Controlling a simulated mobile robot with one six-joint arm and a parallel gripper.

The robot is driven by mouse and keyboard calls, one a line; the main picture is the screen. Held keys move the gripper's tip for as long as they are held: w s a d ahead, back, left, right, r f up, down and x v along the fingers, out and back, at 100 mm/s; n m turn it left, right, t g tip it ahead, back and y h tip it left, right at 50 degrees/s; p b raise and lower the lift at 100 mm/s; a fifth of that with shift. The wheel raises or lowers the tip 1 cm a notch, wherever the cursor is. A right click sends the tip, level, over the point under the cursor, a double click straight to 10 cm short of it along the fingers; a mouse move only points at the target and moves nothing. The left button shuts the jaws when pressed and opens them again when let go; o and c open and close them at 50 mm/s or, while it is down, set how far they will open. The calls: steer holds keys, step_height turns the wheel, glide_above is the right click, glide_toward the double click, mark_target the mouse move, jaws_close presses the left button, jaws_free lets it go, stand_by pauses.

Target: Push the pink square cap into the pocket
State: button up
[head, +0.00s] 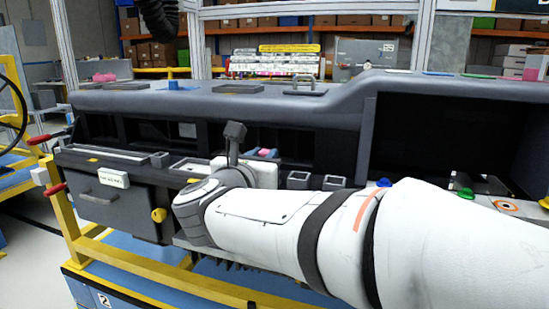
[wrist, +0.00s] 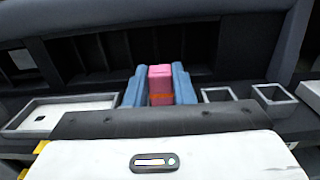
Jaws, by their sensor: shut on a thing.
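The pink square cap (wrist: 160,82) is held between the two blue fingers of my gripper (wrist: 159,88) in the wrist view. In the head view the pink cap (head: 264,153) shows small between the blue fingertips, behind my white wrist. Two small square open pockets (wrist: 216,94) (wrist: 275,98) with grey rims lie to the right of the gripper; they also show in the head view (head: 298,178) (head: 335,181). My wrist housing hides what lies directly below the cap, so I cannot tell whether it touches a pocket.
The grey dashboard (head: 215,100) runs across the scene, with dark recesses behind the gripper. A shallow tray (wrist: 62,114) lies left of the gripper. A dark lever (head: 234,140) shows beside my wrist. Blue (head: 384,182) and green (head: 465,193) knobs stand to the right.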

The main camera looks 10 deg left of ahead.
steer(key=shift+f+b, duration=0.8)
steer(key=shift+b, duration=0.25)
steer(key=o, duration=1)
steer(key=shift+o, duration=0.2)
steer(key=shift+s, duration=0.1)
steer(key=s, duration=0.7)
steer(key=shift+s+a+p, duration=0.3)
steer(key=shift+a+p, duration=0.1)
